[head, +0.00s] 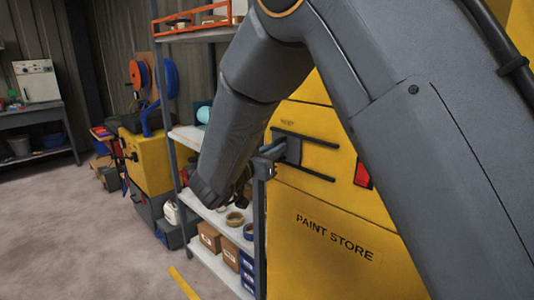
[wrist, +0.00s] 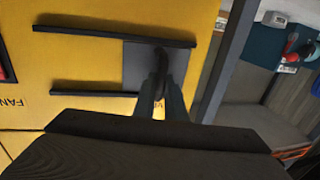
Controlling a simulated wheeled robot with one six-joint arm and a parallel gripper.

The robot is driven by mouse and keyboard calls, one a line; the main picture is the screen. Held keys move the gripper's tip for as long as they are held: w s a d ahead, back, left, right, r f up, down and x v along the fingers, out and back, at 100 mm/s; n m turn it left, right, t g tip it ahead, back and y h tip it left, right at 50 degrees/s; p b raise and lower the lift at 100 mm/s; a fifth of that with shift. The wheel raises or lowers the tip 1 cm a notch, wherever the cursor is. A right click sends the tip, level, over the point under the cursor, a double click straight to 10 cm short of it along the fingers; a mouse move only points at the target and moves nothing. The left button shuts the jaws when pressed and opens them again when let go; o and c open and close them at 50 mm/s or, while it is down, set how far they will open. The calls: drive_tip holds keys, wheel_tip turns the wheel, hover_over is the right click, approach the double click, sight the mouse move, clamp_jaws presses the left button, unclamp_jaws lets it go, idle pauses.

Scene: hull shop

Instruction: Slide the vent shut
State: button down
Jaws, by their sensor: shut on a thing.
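The vent is a dark grey sliding plate (head: 294,150) between two black rails on a yellow cabinet front. In the head view it sits at the left end of the rails, with bare yellow panel to its right. In the wrist view the plate (wrist: 135,65) is at the right end of the rails. My gripper (head: 272,149) is at the plate's outer side. In the wrist view my gripper (wrist: 160,88) is shut on the plate's dark handle (wrist: 161,56). The fingers and arm partly hide the handle and the lower rail's end.
The yellow cabinet (head: 318,235) is marked PAINT STORE. A grey post (head: 259,235) and shelving with boxes (head: 209,237) stand close to its left. A yellow machine (head: 150,163) and workbench (head: 38,115) are farther left. The floor (head: 85,240) at left is clear.

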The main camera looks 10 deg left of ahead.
drive_tip(key=shift+a+r, duration=0.1)
drive_tip(key=shift+a, duration=0.1)
drive_tip(key=c, duration=1.8)
unclamp_jaws()
drive_tip(key=shift+w+a, duration=0.1)
drive_tip(key=shift+w, duration=0.05)
drive_tip(key=b+v, duration=0.2)
drive_tip(key=v, duration=0.5)
drive_tip(key=shift+s, duration=0.35)
drive_tip(key=shift+a, duration=0.1)
